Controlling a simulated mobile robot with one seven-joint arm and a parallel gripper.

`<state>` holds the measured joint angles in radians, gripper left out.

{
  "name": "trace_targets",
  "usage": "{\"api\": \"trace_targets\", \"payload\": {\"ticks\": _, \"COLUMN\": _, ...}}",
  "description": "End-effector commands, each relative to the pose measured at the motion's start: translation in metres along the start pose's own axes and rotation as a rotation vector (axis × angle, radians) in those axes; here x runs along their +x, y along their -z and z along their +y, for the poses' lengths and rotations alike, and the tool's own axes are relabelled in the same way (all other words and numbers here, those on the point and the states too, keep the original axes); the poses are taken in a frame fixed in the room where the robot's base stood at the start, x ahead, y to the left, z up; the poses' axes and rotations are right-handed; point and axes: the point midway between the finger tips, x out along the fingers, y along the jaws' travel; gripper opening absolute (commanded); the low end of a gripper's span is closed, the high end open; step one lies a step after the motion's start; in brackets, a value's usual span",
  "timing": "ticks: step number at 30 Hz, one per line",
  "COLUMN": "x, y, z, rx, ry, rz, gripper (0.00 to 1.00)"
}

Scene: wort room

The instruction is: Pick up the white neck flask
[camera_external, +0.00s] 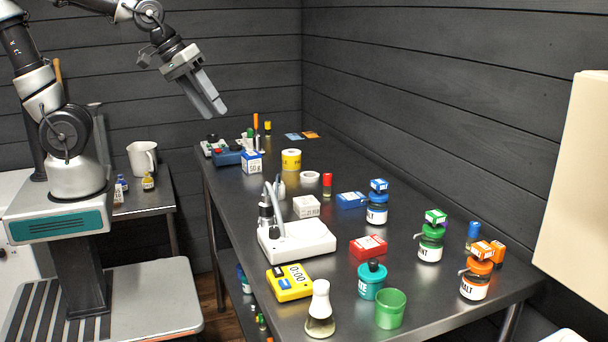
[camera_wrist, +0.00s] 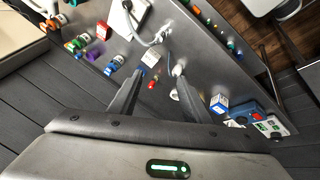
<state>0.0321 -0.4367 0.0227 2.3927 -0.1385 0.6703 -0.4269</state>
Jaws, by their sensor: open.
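The white neck flask (camera_external: 320,312) stands upright at the near front edge of the dark table in the external view. It has a white tapering neck and a clear base with some pale contents. I cannot make it out in the wrist view. My gripper (camera_external: 213,110) is open and empty, high above the far left end of the table and well apart from the flask. In the wrist view its two fingers (camera_wrist: 158,80) are spread over the tabletop with nothing held between them.
Beside the flask are a yellow timer (camera_external: 290,282), a green cup (camera_external: 390,309) and a teal pot (camera_external: 372,285). Behind stands a white device (camera_external: 297,242) with an upright part. Labelled jars (camera_external: 430,242) line the right side. A dark plank wall (camera_external: 450,90) bounds the table.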

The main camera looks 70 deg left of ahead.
Motion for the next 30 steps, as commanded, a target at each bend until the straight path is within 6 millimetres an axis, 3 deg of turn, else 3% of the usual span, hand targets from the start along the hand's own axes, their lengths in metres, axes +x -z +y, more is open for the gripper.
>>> {"api": "trace_targets", "payload": {"ticks": 1, "x": 0.023, "y": 0.002, "z": 0.002, "rx": -0.068, "ry": -0.006, "rz": -0.007, "gripper": 0.44}}
{"api": "trace_targets", "payload": {"ticks": 7, "x": 0.075, "y": 0.012, "z": 0.032, "rx": -0.229, "ry": -0.049, "rz": -0.031, "gripper": 0.44}}
{"api": "trace_targets", "payload": {"ticks": 11, "x": 0.089, "y": 0.007, "z": 0.068, "rx": -0.122, "ry": -0.085, "rz": -0.062, "gripper": 0.44}}
{"api": "trace_targets", "payload": {"ticks": 17, "x": 0.115, "y": -0.020, "z": 0.131, "rx": 0.139, "ry": -0.136, "rz": -0.113, "gripper": 0.44}}
{"api": "trace_targets", "payload": {"ticks": 23, "x": 0.146, "y": -0.083, "z": 0.222, "rx": 0.537, "ry": -0.203, "rz": -0.142, "gripper": 0.44}}
{"api": "trace_targets", "payload": {"ticks": 27, "x": 0.158, "y": -0.143, "z": 0.281, "rx": 0.830, "ry": -0.250, "rz": -0.129, "gripper": 0.44}}
{"api": "trace_targets", "payload": {"ticks": 30, "x": 0.160, "y": -0.181, "z": 0.313, "rx": 1.000, "ry": -0.281, "rz": -0.107, "gripper": 0.44}}
